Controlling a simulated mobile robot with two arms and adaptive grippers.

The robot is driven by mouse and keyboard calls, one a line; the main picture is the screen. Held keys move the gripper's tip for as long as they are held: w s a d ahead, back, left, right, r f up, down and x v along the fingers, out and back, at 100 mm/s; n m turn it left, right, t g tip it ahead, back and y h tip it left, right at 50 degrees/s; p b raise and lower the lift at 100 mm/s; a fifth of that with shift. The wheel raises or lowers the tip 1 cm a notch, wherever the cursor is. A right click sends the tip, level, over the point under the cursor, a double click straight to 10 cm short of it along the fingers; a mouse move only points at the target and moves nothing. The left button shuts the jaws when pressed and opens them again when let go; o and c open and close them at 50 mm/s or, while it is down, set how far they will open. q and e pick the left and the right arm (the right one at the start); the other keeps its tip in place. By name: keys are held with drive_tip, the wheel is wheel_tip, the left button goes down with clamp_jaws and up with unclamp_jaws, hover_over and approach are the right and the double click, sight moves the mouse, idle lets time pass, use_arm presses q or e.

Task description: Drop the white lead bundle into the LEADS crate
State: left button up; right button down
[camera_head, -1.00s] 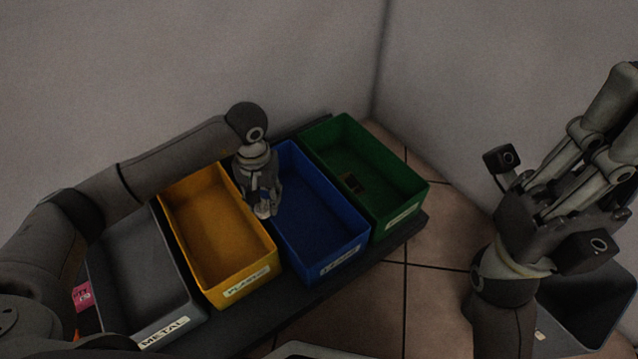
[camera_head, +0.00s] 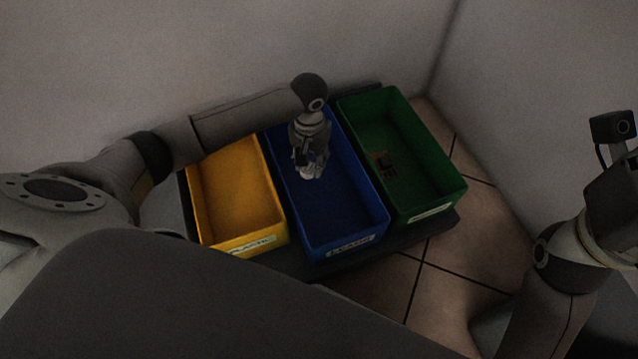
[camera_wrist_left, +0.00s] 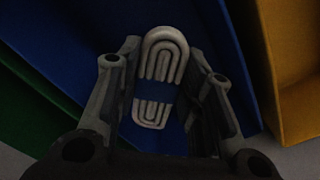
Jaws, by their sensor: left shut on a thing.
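The white lead bundle (camera_wrist_left: 164,58) is a looped white coil with a blue band around its middle. In the left wrist view it sits between the fingers of my left gripper (camera_wrist_left: 165,85), which is shut on it. In the head view my left gripper (camera_head: 311,168) points down over the blue LEADS crate (camera_head: 345,210), toward its back half. A small pale patch of the bundle shows at the fingertips. The blue crate wall fills much of the wrist view behind the bundle. My right gripper (camera_head: 618,190) is cut off at the right edge; its fingers are out of frame.
A yellow PLASTIC crate (camera_head: 235,195) stands left of the blue one. A green crate (camera_head: 430,180) stands right, with a small brown board (camera_head: 384,165) inside. The crates stand on a dark base (camera_head: 440,232). Walls close off the back; tiled floor is at right.

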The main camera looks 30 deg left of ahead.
use_arm(q)
drive_tip(key=shift+f, duration=0.65)
drive_tip(key=o, duration=1.1)
drive_tip(key=shift+r, duration=0.1)
wheel_tip(320, 180, up, 12)
drive_tip(key=shift+f, duration=0.1)
